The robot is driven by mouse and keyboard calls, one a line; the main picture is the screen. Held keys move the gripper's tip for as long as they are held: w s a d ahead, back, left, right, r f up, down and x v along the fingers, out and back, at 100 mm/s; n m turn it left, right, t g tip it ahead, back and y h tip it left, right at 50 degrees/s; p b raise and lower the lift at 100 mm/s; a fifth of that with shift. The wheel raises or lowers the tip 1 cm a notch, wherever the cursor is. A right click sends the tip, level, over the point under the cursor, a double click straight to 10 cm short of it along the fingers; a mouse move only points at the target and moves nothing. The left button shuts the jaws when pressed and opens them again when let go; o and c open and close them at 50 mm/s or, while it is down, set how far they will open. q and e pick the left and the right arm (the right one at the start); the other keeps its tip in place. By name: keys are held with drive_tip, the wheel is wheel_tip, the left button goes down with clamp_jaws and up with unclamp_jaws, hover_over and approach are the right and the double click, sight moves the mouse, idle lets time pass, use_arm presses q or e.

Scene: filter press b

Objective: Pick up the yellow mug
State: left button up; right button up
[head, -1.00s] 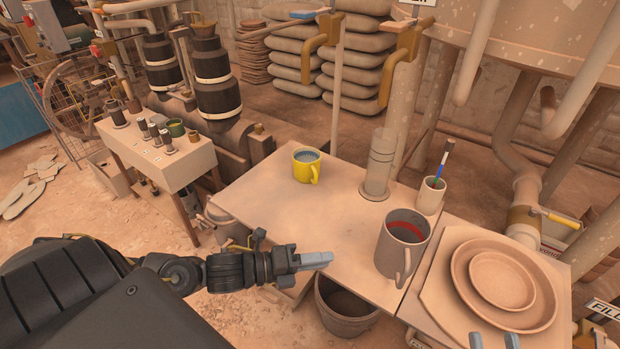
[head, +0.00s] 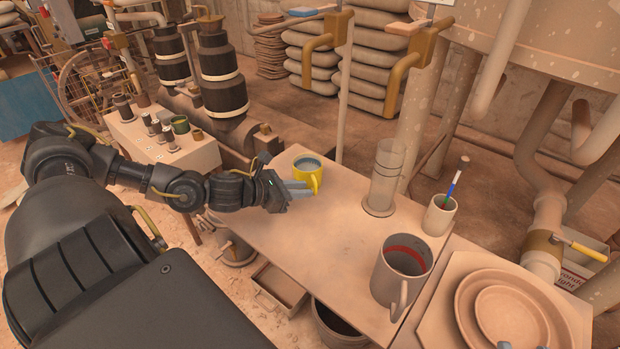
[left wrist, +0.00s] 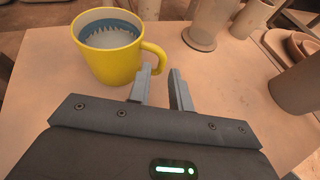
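The yellow mug (head: 308,173) stands upright near the far left edge of the table, with its handle toward the front right. In the left wrist view the mug (left wrist: 112,52) is at upper left, with a blue-grey pattern inside. My left gripper (head: 299,190) is just in front of the mug. In the left wrist view its two fingers (left wrist: 160,85) are apart with nothing between them, and the handle is just beyond the left fingertip. I cannot tell whether they touch. Of my right gripper, only a small grey tip shows at the bottom edge of the head view.
On the table (head: 330,242) stand a big grey mug (head: 395,275), a clear cylinder (head: 385,175) and a cup with a pen (head: 439,215). Stacked plates (head: 510,305) lie at the right. The table's middle is clear. An open drawer (head: 277,290) is below its front edge.

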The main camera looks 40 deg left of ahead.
sight(314, 190)
use_arm(q)
drive_tip(key=shift+x, duration=0.8)
drive_tip(key=shift+b+x, duration=0.4)
drive_tip(key=shift+x, duration=2.35)
drive_tip(key=shift+s+d+f, duration=0.1)
drive_tip(key=shift+f, duration=0.05)
use_arm(e)
drive_tip(key=shift+s+d+r+t, duration=0.1)
drive_tip(key=shift+d+r+t, duration=0.4)
drive_tip(key=shift+r+t, duration=0.25)
use_arm(q)
clamp_jaws()
